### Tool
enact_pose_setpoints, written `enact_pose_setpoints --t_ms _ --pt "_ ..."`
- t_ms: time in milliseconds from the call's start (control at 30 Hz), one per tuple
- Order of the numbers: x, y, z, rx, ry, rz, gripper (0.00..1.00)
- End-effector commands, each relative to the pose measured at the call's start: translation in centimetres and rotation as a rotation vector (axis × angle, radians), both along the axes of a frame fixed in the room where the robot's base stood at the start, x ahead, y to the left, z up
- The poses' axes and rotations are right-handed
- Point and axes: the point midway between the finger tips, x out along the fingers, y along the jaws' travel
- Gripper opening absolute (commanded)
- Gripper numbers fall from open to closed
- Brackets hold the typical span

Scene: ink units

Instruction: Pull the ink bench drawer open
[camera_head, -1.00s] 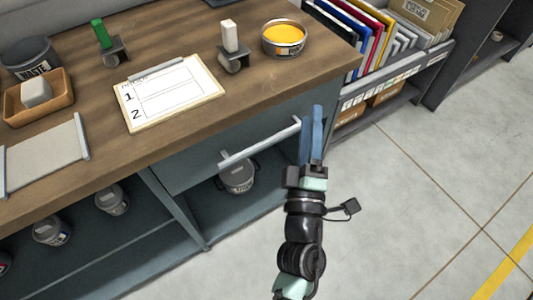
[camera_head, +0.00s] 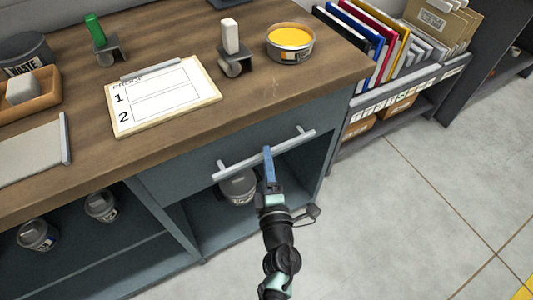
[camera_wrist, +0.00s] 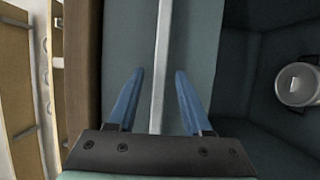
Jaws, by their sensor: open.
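The ink bench drawer (camera_head: 180,172) is a blue-grey front under the wooden bench top, and it looks shut. Its light bar handle (camera_head: 235,168) runs along the front on two posts. My gripper (camera_head: 268,150) is at the right half of the handle. In the wrist view the two blue fingers of my gripper (camera_wrist: 158,82) are apart, with the handle bar (camera_wrist: 160,70) running between them. A gap shows on both sides of the bar. Whether the fingertips reach past the bar in depth is hard to tell.
An open shelf under the drawer holds a grey lidded pot (camera_head: 238,187). The bench top (camera_head: 180,40) carries a clipboard (camera_head: 165,98), a tin of yellow ink (camera_head: 290,43) and small rollers. A folder rack (camera_head: 410,85) stands to the right. The floor at right is clear.

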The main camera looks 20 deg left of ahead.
Motion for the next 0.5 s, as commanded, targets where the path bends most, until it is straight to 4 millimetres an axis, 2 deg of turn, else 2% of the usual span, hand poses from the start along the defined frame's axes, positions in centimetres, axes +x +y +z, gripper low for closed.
enact_pose_setpoints --t_ms 200,500 --pt "2.0 1.1 -0.1 0.000 0.000 0.000 0.50" --pt "2.4 1.4 0.0 0.001 0.000 0.000 0.50"
